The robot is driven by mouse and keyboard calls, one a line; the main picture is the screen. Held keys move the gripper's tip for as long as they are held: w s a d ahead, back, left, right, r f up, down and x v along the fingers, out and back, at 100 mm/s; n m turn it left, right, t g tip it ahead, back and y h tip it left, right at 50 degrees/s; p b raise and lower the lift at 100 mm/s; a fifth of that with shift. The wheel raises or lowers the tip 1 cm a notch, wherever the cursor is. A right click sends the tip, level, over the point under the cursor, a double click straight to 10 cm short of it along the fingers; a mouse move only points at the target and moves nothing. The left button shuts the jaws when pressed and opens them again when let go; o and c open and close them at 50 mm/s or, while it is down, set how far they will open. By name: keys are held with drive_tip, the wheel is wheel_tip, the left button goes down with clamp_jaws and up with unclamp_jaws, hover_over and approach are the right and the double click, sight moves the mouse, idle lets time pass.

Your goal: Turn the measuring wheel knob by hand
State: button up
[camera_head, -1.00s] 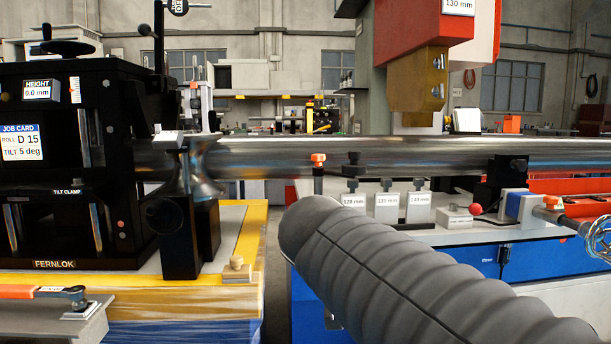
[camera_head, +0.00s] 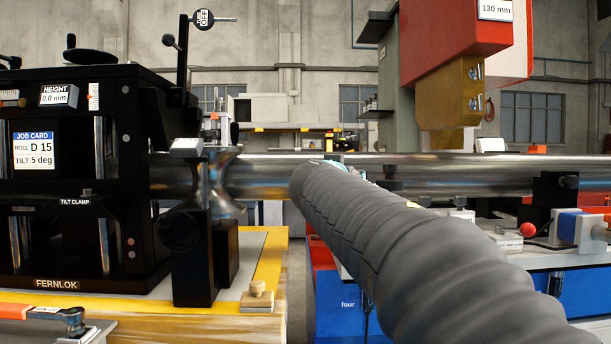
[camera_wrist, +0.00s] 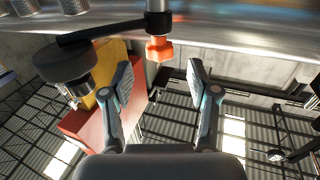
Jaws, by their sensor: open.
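An orange knob (camera_wrist: 158,48) sits at the end of a short black post in the wrist view. A black arm joins the post to a dark round wheel (camera_wrist: 65,60) at the left. The shiny steel tube (camera_wrist: 225,17) runs along the top of that view and also crosses the head view (camera_head: 470,172). My gripper (camera_wrist: 158,78) is open and empty, its two fingers apart. The knob appears in the gap between the fingertips, beyond them; I see no contact. In the head view my arm hides the knob and most of my gripper.
A black roll stand (camera_head: 75,240) with a steel roller (camera_head: 222,185) stands left of my arm. A red and brass machine head (camera_head: 455,90) hangs above the tube at right; its block (camera_wrist: 105,105) shows close to my left finger. A blue cabinet (camera_head: 335,305) stands below.

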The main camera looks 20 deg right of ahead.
drive_tip(key=x, duration=0.6)
drive_tip(key=shift+w+d+p, duration=0.25)
drive_tip(key=shift+w+p, duration=0.05)
drive_tip(key=shift+p, duration=0.1)
drive_tip(key=shift+c, duration=0.3)
clamp_jaws()
